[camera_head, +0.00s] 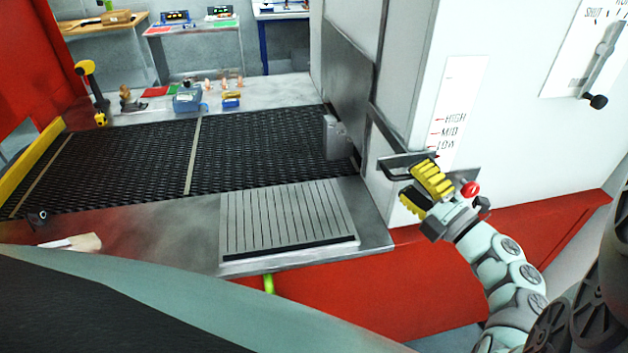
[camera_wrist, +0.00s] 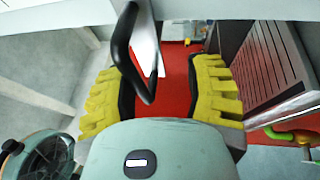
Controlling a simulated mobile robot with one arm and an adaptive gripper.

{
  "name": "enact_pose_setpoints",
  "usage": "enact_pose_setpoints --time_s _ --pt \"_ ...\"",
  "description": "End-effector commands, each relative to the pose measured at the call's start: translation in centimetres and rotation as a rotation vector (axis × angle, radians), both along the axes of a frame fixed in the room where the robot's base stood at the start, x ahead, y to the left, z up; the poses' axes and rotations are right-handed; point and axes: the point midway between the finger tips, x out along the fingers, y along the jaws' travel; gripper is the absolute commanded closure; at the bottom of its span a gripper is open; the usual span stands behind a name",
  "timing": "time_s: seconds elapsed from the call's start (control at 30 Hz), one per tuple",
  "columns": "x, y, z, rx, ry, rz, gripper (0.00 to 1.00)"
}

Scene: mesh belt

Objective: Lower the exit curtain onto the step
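The exit curtain (camera_head: 347,82) looks like a grey panel at the right end of the mesh belt, in the white housing's opening. A small grey block (camera_head: 336,138) stands at its lower edge; I cannot tell whether they touch or whether this is the step. A black handle (camera_head: 398,161) sticks out of the housing, just below the LOW mark in the picture. My gripper (camera_head: 428,187) has yellow pads and is open at the handle. In the wrist view, the black handle (camera_wrist: 123,48) reaches between the pads, nearer the left one, and my gripper (camera_wrist: 165,95) is not closed on it.
A HIGH, MID, LOW scale (camera_head: 455,115) is on the housing above my gripper. A lever (camera_head: 602,60) is at upper right. A ribbed metal plate (camera_head: 288,218) lies in front of the black belt (camera_head: 235,155). Small items, including a blue box (camera_head: 187,101), stand behind it.

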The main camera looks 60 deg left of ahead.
Motion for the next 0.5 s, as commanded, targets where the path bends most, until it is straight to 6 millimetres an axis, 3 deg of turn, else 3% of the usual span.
enact_pose_setpoints --time_s 0.5 --pt "-0.12 -0.08 -0.42 -0.008 0.005 0.001 0.59"
